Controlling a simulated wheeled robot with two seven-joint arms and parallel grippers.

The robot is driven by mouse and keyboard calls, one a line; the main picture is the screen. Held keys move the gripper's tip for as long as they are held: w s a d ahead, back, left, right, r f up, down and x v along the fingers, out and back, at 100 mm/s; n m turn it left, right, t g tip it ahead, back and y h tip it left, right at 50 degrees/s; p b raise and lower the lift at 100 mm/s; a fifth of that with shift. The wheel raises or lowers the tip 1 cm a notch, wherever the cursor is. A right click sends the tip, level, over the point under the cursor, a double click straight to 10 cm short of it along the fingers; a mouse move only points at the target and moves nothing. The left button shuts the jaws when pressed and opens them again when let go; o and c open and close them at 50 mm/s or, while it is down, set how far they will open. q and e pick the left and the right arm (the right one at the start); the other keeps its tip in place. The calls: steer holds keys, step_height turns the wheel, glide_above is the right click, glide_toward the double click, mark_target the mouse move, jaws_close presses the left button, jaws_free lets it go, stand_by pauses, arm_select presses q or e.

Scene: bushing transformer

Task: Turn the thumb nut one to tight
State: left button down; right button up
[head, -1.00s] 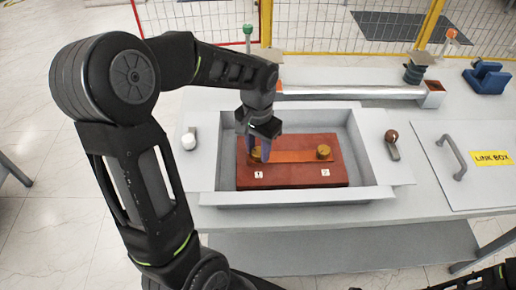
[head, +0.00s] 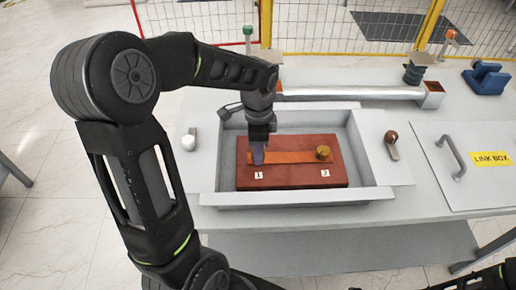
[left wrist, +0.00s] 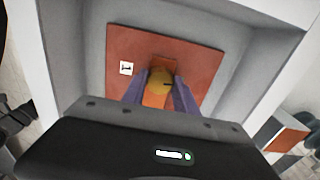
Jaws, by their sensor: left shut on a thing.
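Thumb nut one, a round brass knob (left wrist: 160,82), sits on the copper bar beside the label "1" in the left wrist view. My left gripper (head: 258,156) points down over it, and its two purple fingers are closed on the nut's sides. In the head view the gripper hides this nut. The second brass thumb nut (head: 323,153) stands at the bar's right end, above label "2". The copper bar (head: 290,157) lies on a red-brown base block (head: 300,178).
The block sits in a grey open box (head: 300,197) with raised walls. A small white-headed part (head: 189,142) lies left of the box and a brown-knobbed one (head: 391,137) right. A handled lid (head: 450,170) marked "LINK BOX" lies further right.

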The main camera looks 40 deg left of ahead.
arm_select(q)
steer(key=shift+m, duration=0.5)
steer(key=c, duration=0.9)
jaws_free()
steer(key=shift+c, duration=0.2)
steer(key=shift+r, duration=0.1)
step_height(320, 180, up, 8)
steer(key=shift+f+b, duration=0.15)
steer(key=shift+b, duration=0.2)
steer(key=shift+f, duration=0.1)
